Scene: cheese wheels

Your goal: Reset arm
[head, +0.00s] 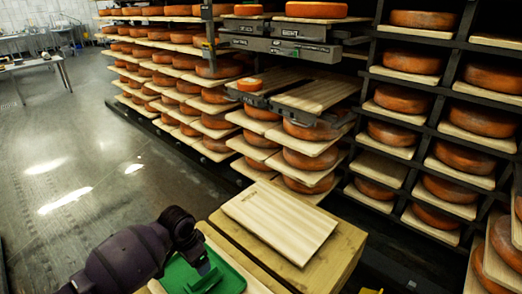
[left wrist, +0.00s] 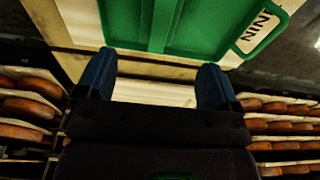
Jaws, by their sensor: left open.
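My left arm comes in from the lower left in the head view, and its gripper (head: 205,268) points down over a green tray (head: 228,274). In the left wrist view the two blue fingers of the left gripper (left wrist: 158,82) stand wide apart with nothing between them. I cannot tell from the head view whether the gripper touches the tray. My right gripper does not show.
A pale board (head: 280,219) lies on a wooden block or table (head: 335,262) beside the tray. Shelves of orange cheese wheels (head: 316,158) on boards fill the back and right. A metal table (head: 38,64) stands far left. The grey floor (head: 90,150) at left is clear.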

